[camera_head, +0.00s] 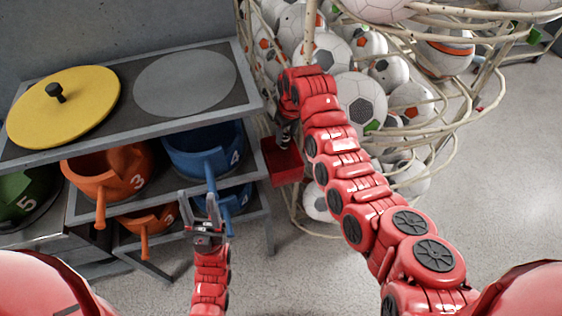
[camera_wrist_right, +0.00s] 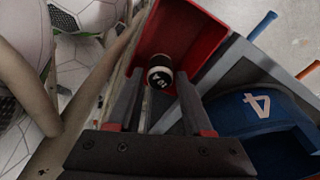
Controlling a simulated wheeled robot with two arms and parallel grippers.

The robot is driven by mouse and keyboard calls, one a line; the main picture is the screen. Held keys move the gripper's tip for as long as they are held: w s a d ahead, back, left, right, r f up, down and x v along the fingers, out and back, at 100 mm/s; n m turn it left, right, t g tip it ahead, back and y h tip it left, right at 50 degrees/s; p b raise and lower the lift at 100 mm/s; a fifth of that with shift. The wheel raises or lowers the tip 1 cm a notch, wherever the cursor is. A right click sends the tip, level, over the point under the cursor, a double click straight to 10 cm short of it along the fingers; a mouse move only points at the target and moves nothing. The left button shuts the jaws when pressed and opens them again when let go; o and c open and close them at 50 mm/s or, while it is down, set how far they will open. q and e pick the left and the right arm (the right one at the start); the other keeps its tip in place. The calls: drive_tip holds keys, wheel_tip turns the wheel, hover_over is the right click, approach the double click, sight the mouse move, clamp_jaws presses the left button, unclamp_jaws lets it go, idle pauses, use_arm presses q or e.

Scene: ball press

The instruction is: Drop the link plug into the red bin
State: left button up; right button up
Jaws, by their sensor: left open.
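The red bin (camera_head: 284,167) hangs at the right side of the shelf rack; its inside also shows in the right wrist view (camera_wrist_right: 192,30). The link plug (camera_wrist_right: 160,79), a small dark cylinder with a pale ring and white mark, shows against the bin's inside. My right gripper (camera_wrist_right: 159,73) points into the bin with its fingers apart; gaps show on both sides of the plug. I cannot tell whether the plug rests on the bin's floor. In the head view my right gripper (camera_head: 286,138) is small and partly hidden at the bin. My left gripper (camera_head: 207,207) is open and empty before the lower shelf.
A wire cage of soccer balls (camera_head: 360,97) stands close beside the bin and my right arm. The rack (camera_head: 180,110) holds orange pots (camera_head: 110,172), blue pots (camera_head: 204,150) and a yellow lid (camera_head: 64,105). Floor at the right is clear.

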drive_tip(key=o, duration=0.3)
drive_tip(key=shift+r+b, duration=0.4)
drive_tip(key=shift+r, duration=0.2)
drive_tip(key=r+b, duration=0.1)
drive_tip(key=r, duration=0.2)
drive_tip(key=shift+s+d+r+b, duration=0.2)
drive_tip(key=shift+r+b, duration=0.1)
drive_tip(key=shift+b, duration=0.05)
wheel_tip(320, 180, up, 12)
drive_tip(key=s+d, duration=0.1)
drive_tip(key=shift+s+r, duration=0.25)
drive_tip(key=shift+s, duration=0.1)
drive_tip(key=shift+d, duration=0.1)
